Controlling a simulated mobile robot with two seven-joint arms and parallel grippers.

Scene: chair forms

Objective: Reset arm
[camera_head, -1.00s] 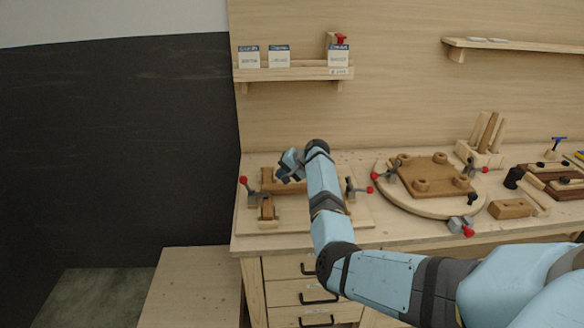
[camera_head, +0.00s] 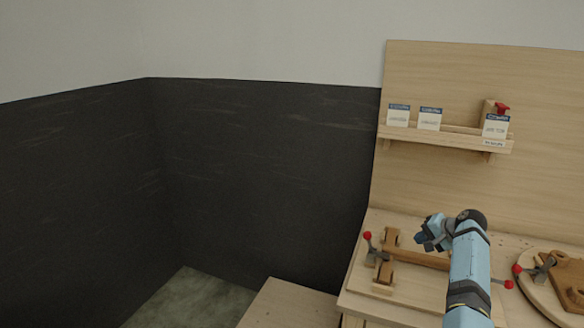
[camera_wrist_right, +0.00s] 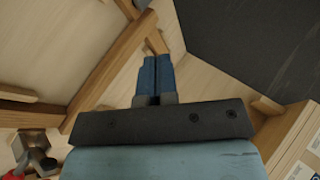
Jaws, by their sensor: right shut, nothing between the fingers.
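My right gripper (camera_head: 430,236) is raised over the left end of the workbench, above a wooden fixture (camera_head: 418,257) with brown bars and red-knobbed clamps. In the right wrist view its two blue fingers (camera_wrist_right: 155,77) are together with nothing between them. Brown wooden bars (camera_wrist_right: 108,62) of the chair form show beyond the fingers. My right arm hides part of the fixture in the head view. My left gripper is in neither view.
A shelf (camera_head: 450,140) with white cards and a red item is on the wooden back panel. A round turntable (camera_head: 540,295) with clamps is at the lower right. A lower wooden surface (camera_head: 290,306) stands left of the bench. A dark wall (camera_head: 260,170) fills the left.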

